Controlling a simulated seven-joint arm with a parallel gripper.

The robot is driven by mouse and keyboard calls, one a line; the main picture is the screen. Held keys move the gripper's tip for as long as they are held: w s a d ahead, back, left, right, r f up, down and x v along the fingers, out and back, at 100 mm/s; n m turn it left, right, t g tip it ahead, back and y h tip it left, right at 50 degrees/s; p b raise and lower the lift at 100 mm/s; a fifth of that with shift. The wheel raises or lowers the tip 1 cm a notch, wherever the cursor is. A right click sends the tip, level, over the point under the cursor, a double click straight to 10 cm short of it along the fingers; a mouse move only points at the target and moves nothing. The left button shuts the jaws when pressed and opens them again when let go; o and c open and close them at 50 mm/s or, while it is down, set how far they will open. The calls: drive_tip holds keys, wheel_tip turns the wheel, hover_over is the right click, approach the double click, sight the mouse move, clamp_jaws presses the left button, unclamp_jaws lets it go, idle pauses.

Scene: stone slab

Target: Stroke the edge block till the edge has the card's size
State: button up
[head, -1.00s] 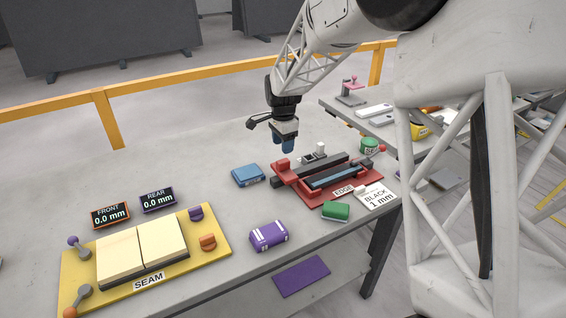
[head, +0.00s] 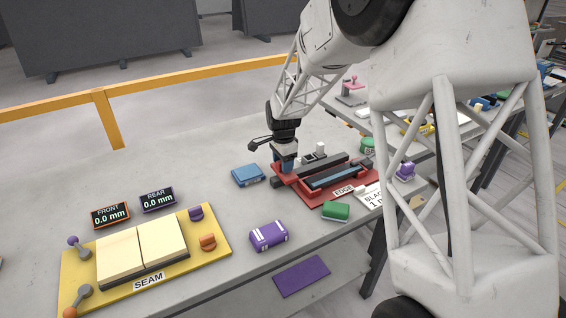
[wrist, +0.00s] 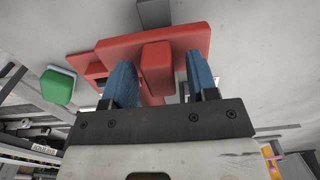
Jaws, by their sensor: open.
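The red edge fixture (head: 335,205) lies on the slab bench, with a dark bar (head: 325,166) and a blue strip (head: 337,177) along it and an EDGE label (head: 344,190) in front. The white card (head: 368,196), reading BLACK with a size partly hidden by my arm, lies at its right front. My gripper (head: 285,165) is low at the fixture's left end. In the wrist view its blue fingers (wrist: 160,62) are open, one on each side of a raised red block (wrist: 157,58). I cannot tell whether they touch it.
A green block (head: 336,211), a blue block (head: 248,175) and a purple block (head: 268,236) stand nearby. A yellow SEAM board (head: 215,246) holds two pale slabs at left, with FRONT (head: 110,215) and REAR (head: 157,199) displays reading 0.0 mm. Bench behind the blue block is clear.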

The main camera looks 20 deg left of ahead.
clamp_jaws()
drive_tip(key=w+d, duration=1)
drive_tip(key=shift+w+d+r, duration=0.1)
drive_tip(key=shift+w+d, duration=0.05)
drive_tip(key=shift+w, duration=0.1)
idle(0.3)
unclamp_jaws()
wheel_tip(320, 180, up, 8)
idle(0.9)
